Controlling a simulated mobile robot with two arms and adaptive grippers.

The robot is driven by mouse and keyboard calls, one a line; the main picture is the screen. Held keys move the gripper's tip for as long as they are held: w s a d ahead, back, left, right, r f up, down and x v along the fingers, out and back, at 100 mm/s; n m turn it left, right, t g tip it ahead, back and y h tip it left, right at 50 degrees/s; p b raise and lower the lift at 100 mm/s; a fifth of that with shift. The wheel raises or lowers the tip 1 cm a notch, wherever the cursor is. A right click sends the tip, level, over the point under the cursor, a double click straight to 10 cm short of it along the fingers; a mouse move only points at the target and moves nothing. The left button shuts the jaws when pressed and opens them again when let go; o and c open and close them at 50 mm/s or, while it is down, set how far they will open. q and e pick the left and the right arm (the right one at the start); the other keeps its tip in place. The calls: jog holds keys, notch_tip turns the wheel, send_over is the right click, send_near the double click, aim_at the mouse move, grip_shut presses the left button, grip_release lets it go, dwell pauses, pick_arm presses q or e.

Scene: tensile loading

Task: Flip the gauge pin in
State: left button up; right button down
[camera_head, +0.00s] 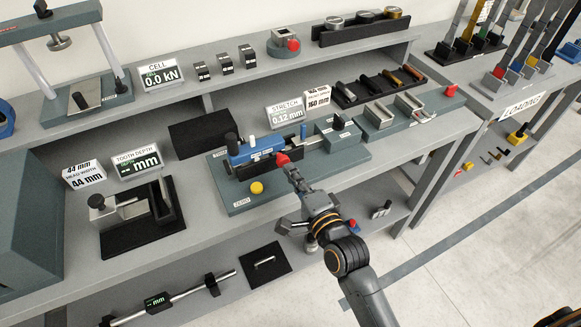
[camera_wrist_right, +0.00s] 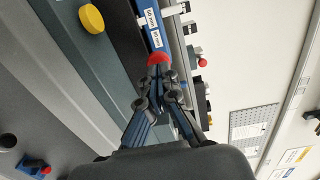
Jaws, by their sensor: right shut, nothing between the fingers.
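The stretch fixture (camera_head: 240,196) stands on the bench with a blue bar (camera_head: 243,154) across it. The same blue bar (camera_wrist_right: 153,24), with labels of 50 mm and 80 mm, shows in the wrist view. A red tip (camera_head: 283,159) is at the bar's near right end, and it also shows in the wrist view (camera_wrist_right: 158,58). Small white pegs (camera_wrist_right: 190,28) stand along the fixture; I cannot tell which part is the gauge pin. My right gripper (camera_head: 292,171) is shut and empty, its fingertips (camera_wrist_right: 158,74) right at the red tip; contact is unclear. My left gripper is not in view.
A yellow button (camera_head: 257,187) sits at the fixture's front left. The stretch display (camera_head: 285,112) stands behind it. A black tooth-depth fixture (camera_head: 140,232) is to the left, and grey holders (camera_head: 379,117) are to the right. A lower shelf runs beneath the bench.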

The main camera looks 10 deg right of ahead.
aim_at(284, 163)
jog(key=shift+w+a, duration=0.15)
jog(key=shift+w, duration=0.35)
jog(key=shift+p+x, duration=0.35)
jog(key=shift+x, duration=0.75)
jog(key=shift+s, duration=0.1)
